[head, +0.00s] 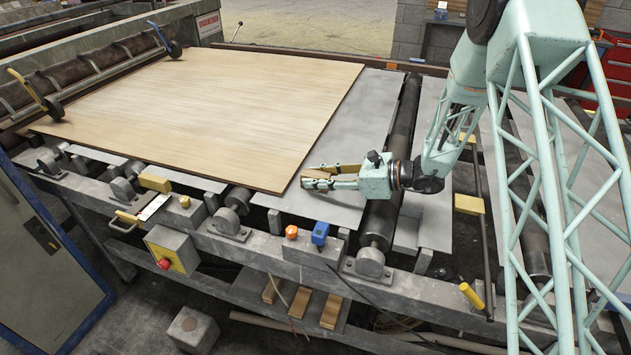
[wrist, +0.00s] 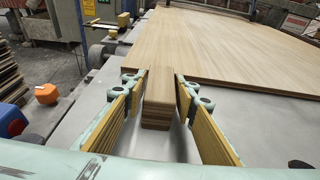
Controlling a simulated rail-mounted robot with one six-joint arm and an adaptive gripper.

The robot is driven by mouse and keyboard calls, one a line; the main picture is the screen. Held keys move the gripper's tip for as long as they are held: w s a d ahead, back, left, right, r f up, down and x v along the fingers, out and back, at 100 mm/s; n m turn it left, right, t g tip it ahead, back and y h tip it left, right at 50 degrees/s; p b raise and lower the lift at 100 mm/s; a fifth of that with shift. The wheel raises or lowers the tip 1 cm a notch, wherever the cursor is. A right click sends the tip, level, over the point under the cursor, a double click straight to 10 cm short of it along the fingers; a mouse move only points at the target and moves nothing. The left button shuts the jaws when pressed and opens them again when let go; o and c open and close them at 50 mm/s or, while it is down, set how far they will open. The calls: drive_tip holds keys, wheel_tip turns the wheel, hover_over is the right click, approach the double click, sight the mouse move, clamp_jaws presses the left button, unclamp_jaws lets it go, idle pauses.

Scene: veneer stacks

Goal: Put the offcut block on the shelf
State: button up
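The offcut block (wrist: 158,98) is a small stack of pale brown wood layers. In the wrist view it lies on the grey metal bed between my gripper's two yellow-padded fingers, close to the edge of a large veneer sheet (wrist: 215,45). My gripper (head: 310,175) is low over the bed, its fingers apart on either side of the block, with narrow gaps showing beside it. In the head view the fingers largely hide the block. A low shelf (head: 286,301) beneath the bed's front rail carries several pale wooden pieces (head: 300,303).
The veneer stack (head: 210,105) covers the bed's left part. Along the front rail stand an orange knob (head: 291,231), a blue box (head: 320,233) and roller bearings. A dark roller (head: 390,165) lies right of the gripper. A control box (head: 172,250) hangs front left.

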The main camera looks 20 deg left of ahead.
sight(316, 174)
drive_tip(key=c, duration=0.5)
drive_tip(key=shift+r, duration=0.1)
drive_tip(key=shift+r+p, duration=1.15)
drive_tip(key=shift+r, duration=3.8)
